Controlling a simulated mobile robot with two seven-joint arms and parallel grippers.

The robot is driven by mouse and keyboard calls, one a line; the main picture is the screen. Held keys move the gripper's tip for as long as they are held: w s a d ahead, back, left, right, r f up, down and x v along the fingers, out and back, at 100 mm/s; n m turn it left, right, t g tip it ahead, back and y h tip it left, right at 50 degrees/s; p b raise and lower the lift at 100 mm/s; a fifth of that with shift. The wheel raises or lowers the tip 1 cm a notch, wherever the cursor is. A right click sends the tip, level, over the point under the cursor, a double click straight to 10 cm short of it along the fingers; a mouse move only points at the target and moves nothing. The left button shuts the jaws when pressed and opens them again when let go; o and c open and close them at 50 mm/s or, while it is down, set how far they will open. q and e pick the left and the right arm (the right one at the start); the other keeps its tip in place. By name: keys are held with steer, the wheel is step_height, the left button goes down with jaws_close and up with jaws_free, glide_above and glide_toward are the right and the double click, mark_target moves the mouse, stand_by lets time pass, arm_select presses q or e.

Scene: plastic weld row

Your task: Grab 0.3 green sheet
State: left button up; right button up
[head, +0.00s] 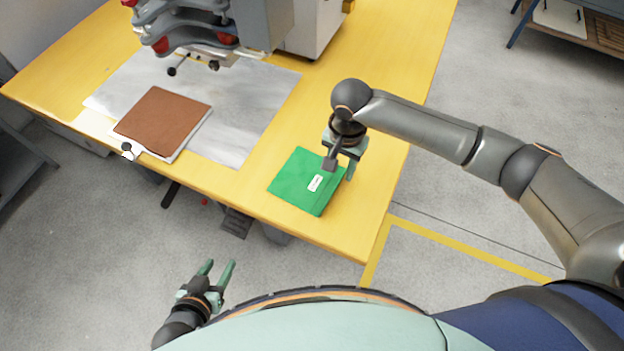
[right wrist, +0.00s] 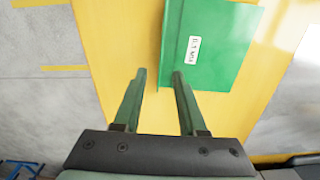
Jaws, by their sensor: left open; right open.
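The green sheet (head: 296,184) lies flat near the front right edge of the yellow table, with a white label on it. It also shows in the right wrist view (right wrist: 228,50), where the label print is too small to read surely. My right gripper (head: 341,171) is open and empty above the sheet's right side, pointing down. In the right wrist view its fingertips (right wrist: 159,74) sit around the sheet's near left corner, one overlapping the sheet. Whether they touch it cannot be told. My left gripper (head: 219,268) is open and empty, off the table's front edge.
A brown square pad (head: 162,121) lies on a grey metal plate (head: 235,110) left of the sheet. A machine (head: 210,30) stands behind them. The yellow table top (head: 375,150) is bare right of the sheet.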

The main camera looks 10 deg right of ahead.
mark_target(340, 181)
step_height(340, 181, down, 5)
steer(key=shift+w+d+f, duration=0.1)
steer(key=shift+w, duration=0.05)
steer(key=shift+c, duration=0.2)
jaws_close()
stand_by(0.5)
